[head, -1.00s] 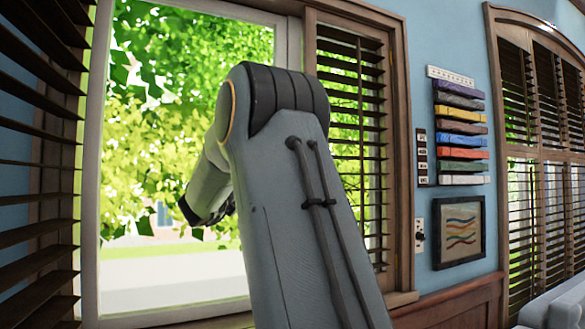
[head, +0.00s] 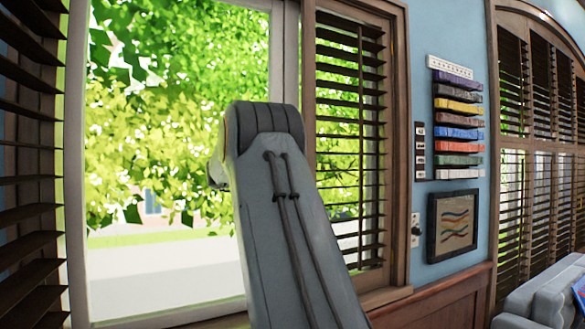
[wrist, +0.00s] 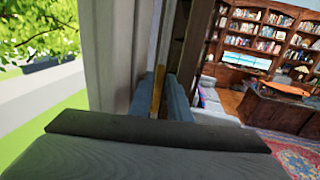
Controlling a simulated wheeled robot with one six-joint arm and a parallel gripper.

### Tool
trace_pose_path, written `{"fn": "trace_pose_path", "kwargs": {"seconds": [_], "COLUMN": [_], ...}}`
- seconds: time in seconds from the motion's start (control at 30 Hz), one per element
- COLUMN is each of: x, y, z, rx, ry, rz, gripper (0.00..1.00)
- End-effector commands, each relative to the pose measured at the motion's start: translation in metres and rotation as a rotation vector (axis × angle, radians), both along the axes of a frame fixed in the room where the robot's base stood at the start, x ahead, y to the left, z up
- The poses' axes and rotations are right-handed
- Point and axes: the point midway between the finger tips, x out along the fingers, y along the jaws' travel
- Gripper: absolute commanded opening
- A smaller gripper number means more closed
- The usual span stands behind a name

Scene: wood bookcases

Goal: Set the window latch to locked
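The window (head: 178,150) has a pale frame and fills the middle of the head view. My gripper is hidden behind my own arm there. In the wrist view my gripper (wrist: 159,95) shows two blue-grey fingers beside the pale window frame (wrist: 118,50). A narrow golden-brown strip (wrist: 158,88) shows in the small gap between the fingers. I cannot tell whether it is the latch or whether the fingers press on it. No latch can be made out clearly in either view, so its setting is not visible.
Louvred shutters stand left (head: 30,190) and right (head: 350,140) of the window. A framed picture (head: 453,226) and stacked coloured strips (head: 458,120) hang on the blue wall. A grey sofa (head: 535,300) is at lower right. The wrist view shows bookcases (wrist: 262,35) and a desk (wrist: 285,112).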

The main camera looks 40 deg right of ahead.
Motion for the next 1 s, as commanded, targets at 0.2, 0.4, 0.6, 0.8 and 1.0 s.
{"fn": "trace_pose_path", "kwargs": {"seconds": [0.2,0.4,0.6,0.8,1.0], "x": [-0.0004,0.0008,0.0007,0.0006,-0.0032], "y": [-0.0099,-0.0090,-0.0089,-0.0091,-0.0133], "z": [0.0004,-0.0003,-0.0002,-0.0003,-0.0023], "rx": [0.000,0.000,0.000,-0.001,-0.013], "ry": [0.000,0.000,0.001,0.001,0.006], "rz": [0.002,0.005,0.005,0.004,-0.004], "gripper": [0.17,0.17,0.00,0.00,0.00]}}
